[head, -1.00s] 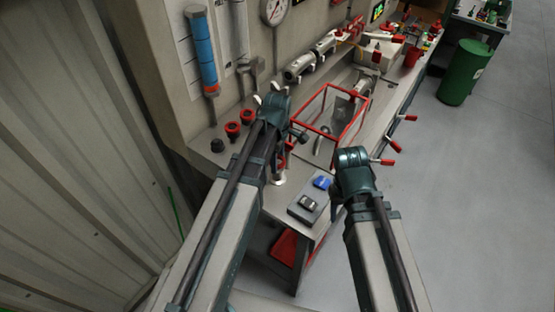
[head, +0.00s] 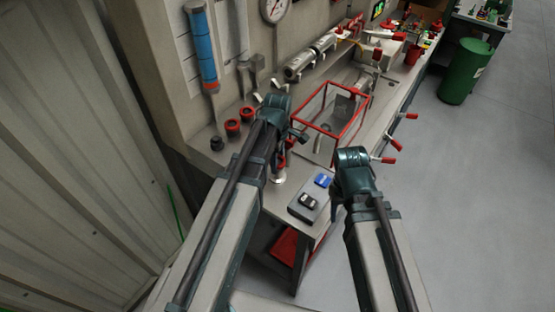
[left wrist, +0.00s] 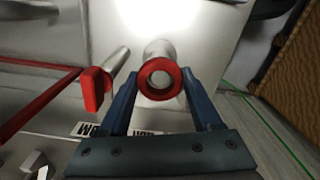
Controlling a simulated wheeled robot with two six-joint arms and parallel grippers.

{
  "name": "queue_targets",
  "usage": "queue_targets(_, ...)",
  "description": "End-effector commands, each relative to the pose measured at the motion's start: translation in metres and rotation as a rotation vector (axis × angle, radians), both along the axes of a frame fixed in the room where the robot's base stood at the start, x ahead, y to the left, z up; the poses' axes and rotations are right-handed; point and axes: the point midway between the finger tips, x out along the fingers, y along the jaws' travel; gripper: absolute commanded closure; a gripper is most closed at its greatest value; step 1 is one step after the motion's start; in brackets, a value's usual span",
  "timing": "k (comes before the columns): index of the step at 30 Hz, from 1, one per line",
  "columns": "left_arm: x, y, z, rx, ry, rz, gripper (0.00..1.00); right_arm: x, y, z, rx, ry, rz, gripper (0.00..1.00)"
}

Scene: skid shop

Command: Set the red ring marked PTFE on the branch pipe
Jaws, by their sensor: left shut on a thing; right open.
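A red ring (left wrist: 150,79) sits between the two fingers of my left gripper (left wrist: 160,92) in the left wrist view, and the gripper is shut on it. A pale metal pipe (left wrist: 158,48) shows directly behind the ring, in line with it. I cannot tell how far the ring is over the pipe, and no PTFE mark is legible. In the head view my left gripper (head: 284,158) points down at the near end of the bench, mostly hidden by its wrist. My right gripper (head: 338,208) is open and low beside the bench's front edge.
Two red rings (head: 240,120) and a black one (head: 216,143) stand at the bench's back left. A red-framed clear box (head: 330,112) is beyond my left gripper. A grey block (head: 311,207) with blue and black items lies near the bench end. Red-handled levers (head: 392,143) jut from the front edge.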

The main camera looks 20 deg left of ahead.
Motion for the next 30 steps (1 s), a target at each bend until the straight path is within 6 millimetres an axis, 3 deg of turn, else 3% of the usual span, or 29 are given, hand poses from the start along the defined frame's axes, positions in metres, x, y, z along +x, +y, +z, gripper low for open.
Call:
queue_targets(22, 0.0001, 0.0, -0.0079, 0.0, 0.0, 0.0, 0.75, 0.0001, 0.0, -0.0079, 0.0, 0.0, 0.0, 0.5)
queue_targets(23, 0.0001, 0.0, -0.0079, 0.0, 0.0, 0.0, 0.29, 0.0001, 0.0, -0.0079, 0.0, 0.0, 0.0, 0.5)
queue_targets(27, 0.0, 0.0, -0.0079, 0.0, 0.0, 0.0, 0.04, 0.0, 0.0001, -0.008, 0.0, 0.0, 0.0, 0.5)
queue_targets(30, 0.0004, 0.0, -0.0079, 0.0, -0.001, 0.0, 0.02, 0.0001, 0.0, -0.0079, 0.0, 0.0, 0.0, 0.5)
